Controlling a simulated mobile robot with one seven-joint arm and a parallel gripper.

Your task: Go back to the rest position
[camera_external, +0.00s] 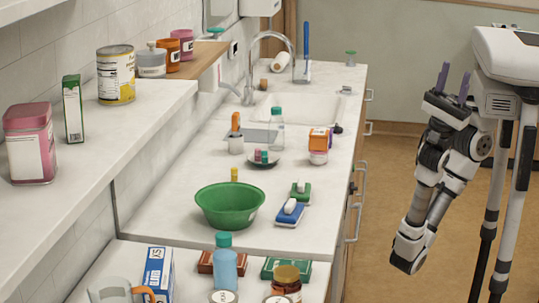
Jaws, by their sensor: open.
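My gripper (453,84) is at the top of my folded arm on the right side of the picture. Its two purple fingers point up and stand apart with nothing between them. The arm hangs beside my white body, over the floor and clear of the counter. The gripper touches nothing that I can see.
The white counter (150,211) runs along the left with a sink and tap (270,65). On it stand a green bowl (229,205), a clear bottle (276,129) and several small boxes. A shelf (90,130) holds tins. The brown floor (385,180) between counter and arm is free.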

